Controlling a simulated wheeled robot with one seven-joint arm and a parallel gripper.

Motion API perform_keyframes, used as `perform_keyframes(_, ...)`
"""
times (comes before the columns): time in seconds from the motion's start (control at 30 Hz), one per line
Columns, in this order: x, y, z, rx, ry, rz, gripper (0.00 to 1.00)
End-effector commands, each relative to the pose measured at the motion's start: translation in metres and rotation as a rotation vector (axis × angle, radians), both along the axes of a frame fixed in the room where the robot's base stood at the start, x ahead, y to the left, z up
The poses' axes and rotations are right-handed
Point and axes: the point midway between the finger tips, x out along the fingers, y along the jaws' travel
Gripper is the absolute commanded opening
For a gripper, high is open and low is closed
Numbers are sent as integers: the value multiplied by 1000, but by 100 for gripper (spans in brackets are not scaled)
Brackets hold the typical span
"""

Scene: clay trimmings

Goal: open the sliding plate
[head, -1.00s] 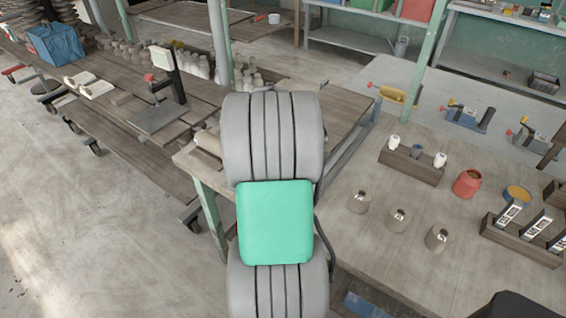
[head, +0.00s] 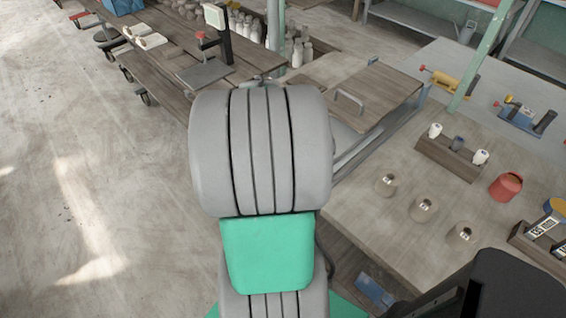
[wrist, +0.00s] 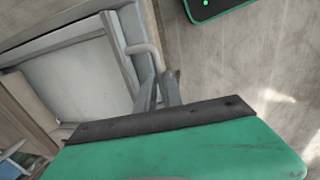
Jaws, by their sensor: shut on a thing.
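In the wrist view my gripper (wrist: 158,92) has its two grey fingers close together at a bent grey handle (wrist: 148,52). The handle stands at the edge of a pale flat plate (wrist: 85,75) set in a grey frame. The fingers are shut on this handle, though the contact is partly hidden by the dark bar and green housing. In the head view my arm hides the gripper and the held handle. A grey surface (head: 346,142) shows just right of the arm, beside a wooden board (head: 382,88) with its own metal handle (head: 349,98).
A worktable (head: 365,212) at right holds several small clay pots, a red pot (head: 506,186) and a wooden rack (head: 450,157). A bench with a stand (head: 212,45) lies at the upper left. Open concrete floor (head: 80,190) is at left.

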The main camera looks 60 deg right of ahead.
Motion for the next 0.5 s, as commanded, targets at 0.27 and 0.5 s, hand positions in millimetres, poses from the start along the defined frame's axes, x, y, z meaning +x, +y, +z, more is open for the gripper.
perform_keyframes(0.27, 2, 0, 1, -3, -2, 3, 15)
perform_keyframes(0.5, 1, 0, 1, -1, 0, 3, 32)
